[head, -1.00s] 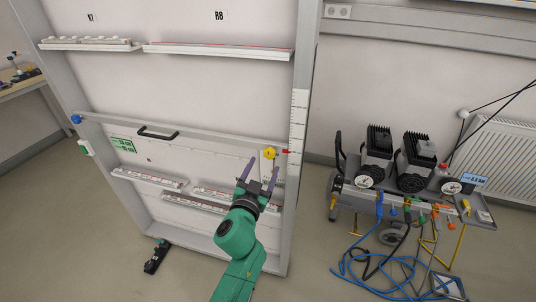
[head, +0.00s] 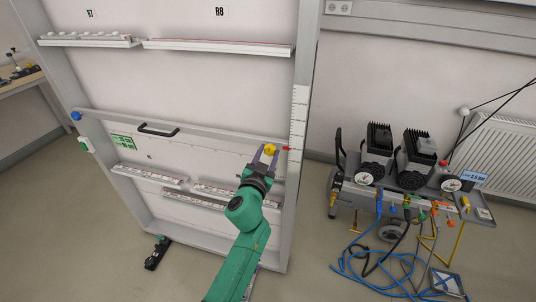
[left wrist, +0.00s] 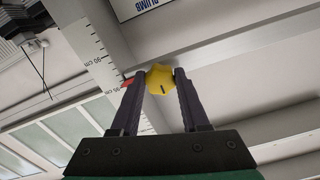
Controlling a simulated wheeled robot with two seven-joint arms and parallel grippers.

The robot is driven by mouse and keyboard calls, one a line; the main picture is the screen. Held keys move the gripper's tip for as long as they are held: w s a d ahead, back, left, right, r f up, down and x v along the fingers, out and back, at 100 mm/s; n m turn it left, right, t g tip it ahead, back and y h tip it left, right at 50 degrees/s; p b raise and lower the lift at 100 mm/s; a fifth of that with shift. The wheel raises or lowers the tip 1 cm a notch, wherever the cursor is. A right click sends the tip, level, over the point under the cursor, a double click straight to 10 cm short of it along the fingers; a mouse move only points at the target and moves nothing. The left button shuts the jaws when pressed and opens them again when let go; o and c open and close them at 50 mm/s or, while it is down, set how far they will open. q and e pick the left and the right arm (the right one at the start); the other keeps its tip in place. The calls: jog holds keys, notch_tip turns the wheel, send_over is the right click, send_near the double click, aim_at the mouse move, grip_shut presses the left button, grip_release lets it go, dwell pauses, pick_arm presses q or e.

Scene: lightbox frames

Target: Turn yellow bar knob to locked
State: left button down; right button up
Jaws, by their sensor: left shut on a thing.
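A red pointer (head: 285,149) sits right of the knob beside the scale. My right gripper is not in view.
A black handle (head: 158,130) is on the panel left of the knob. White ledges (head: 218,50) cross the panel above. A compressor cart (head: 410,190) with blue hoses stands on the right. A small dark object (head: 157,253) lies on the floor.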

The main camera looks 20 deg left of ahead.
pick_arm(q)
jog(key=shift+m, duration=0.3)
jog(key=m, duration=0.3)
jog(key=shift+m+b, duration=0.3)
jog(key=shift+b, duration=0.05)
jog(key=m, duration=0.4)
jog(key=shift+a+r+m, duration=0.1)
jog(key=shift+m, duration=0.2)
jog(key=m, duration=0.4)
jog(key=shift+r, duration=0.1)
jog(key=m, duration=0.5)
jog(key=shift+r, duration=0.1)
jog(key=shift+p, duration=0.3)
jog(key=shift+c, duration=2)
grip_release()
